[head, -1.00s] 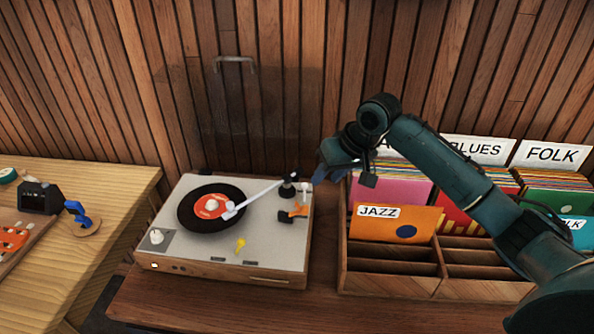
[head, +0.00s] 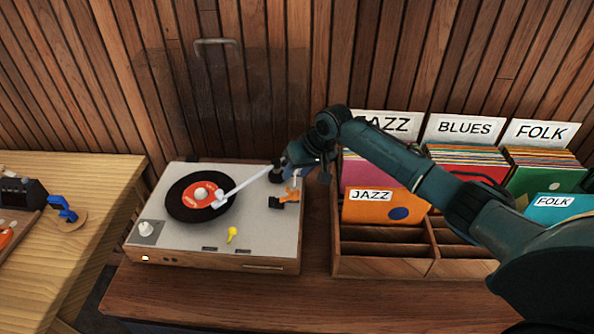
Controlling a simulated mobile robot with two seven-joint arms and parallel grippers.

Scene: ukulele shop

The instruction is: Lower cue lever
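The turntable (head: 270,245) stands on the wooden counter with a black record (head: 182,204) with an orange label on its platter. The white tonearm (head: 245,185) reaches over the record, its head above the label's right edge; I cannot tell if it touches. An orange lever (head: 291,197), which looks like the cue lever, sits beside a small black block at the deck's right edge. My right gripper (head: 293,177) is just above and behind this lever, hiding the tonearm base. Its fingers are too small and dark to judge their opening. My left gripper is out of view.
A yellow piece (head: 232,234) stands on the deck's front. A clear raised cover with a handle (head: 216,42) is behind. A wooden record crate (head: 385,268) with JAZZ, BLUES and FOLK signs stands close on the right. A separate light wooden table (head: 95,215) is at left.

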